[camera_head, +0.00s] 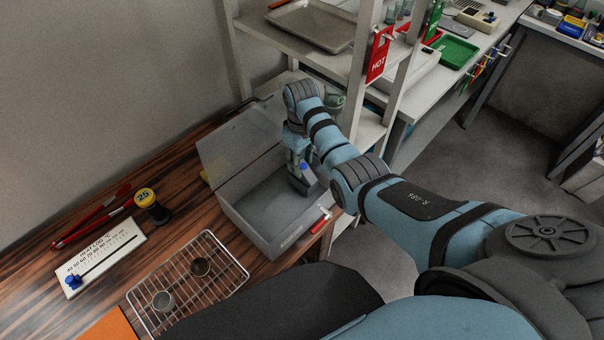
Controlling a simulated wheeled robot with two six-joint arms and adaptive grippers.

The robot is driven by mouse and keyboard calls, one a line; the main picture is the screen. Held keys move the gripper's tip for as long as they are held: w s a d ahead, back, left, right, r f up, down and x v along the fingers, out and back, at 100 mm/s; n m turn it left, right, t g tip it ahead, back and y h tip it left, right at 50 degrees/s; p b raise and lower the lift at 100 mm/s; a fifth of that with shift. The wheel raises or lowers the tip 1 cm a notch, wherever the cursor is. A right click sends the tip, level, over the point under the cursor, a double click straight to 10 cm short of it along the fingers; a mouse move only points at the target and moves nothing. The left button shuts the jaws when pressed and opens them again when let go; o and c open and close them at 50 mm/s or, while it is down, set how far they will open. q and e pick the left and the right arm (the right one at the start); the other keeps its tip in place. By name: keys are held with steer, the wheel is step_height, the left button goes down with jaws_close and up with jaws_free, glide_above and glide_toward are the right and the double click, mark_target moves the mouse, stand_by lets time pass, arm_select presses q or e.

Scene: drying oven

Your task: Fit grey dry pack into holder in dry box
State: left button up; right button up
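The dry box (246,218) is a grey box at the right edge of the wooden table, its lid (238,140) standing open at the back left. My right arm reaches in from the right, and my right gripper (299,168) points down into the right end of the box. A small dark grey block with a blue top (305,177), which looks like the grey dry pack, is right at the fingertips. Whether the fingers grip it is too small to tell. The holder is not distinguishable; the gripper and block may hide it. My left gripper is not in view.
A wire rack (197,301) with two small cups stands in front of the box. A shelf post (361,70) stands close behind my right arm.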

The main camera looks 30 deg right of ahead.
mark_target(302, 164)
steer(key=f, duration=0.1)
steer(key=f+b, duration=0.1)
steer(key=f, duration=0.1)
steer(key=shift+w+d+f, duration=0.1)
steer(key=shift+w+f, duration=0.1)
steer(key=shift+f, duration=0.05)
steer(key=shift+s+r, duration=0.15)
steer(key=shift+c, duration=0.6)
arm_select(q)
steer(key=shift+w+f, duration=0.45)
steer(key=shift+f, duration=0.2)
arm_select(e)
jaws_close()
steer(key=shift+r, duration=0.15)
